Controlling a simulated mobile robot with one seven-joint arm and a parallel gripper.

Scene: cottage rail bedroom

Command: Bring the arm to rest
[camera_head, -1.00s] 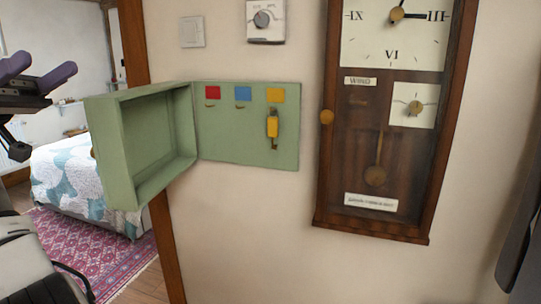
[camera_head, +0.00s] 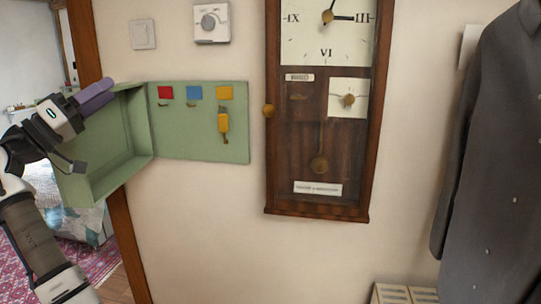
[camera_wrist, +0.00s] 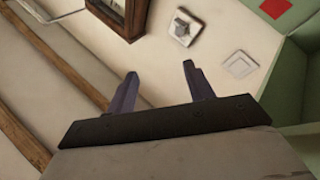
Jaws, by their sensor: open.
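My gripper (camera_head: 94,95) is at the left of the head view, in front of the upper part of the green key box's open door. In the wrist view my gripper (camera_wrist: 157,85) has its two purple fingers spread apart with nothing between them. I cannot tell whether it touches the door. My arm comes up from the lower left. The green key box (camera_head: 200,145) is on the wall, with red, blue and yellow labels. A yellow-tagged key (camera_head: 223,124) hangs under the yellow label.
A wooden wall clock (camera_head: 320,130) hangs right of the key box. A dial (camera_head: 211,22) and a switch plate (camera_head: 142,34) are above the box. A dark coat (camera_head: 490,150) hangs at far right. A wooden post (camera_head: 88,40) and a bed (camera_head: 75,210) are at left.

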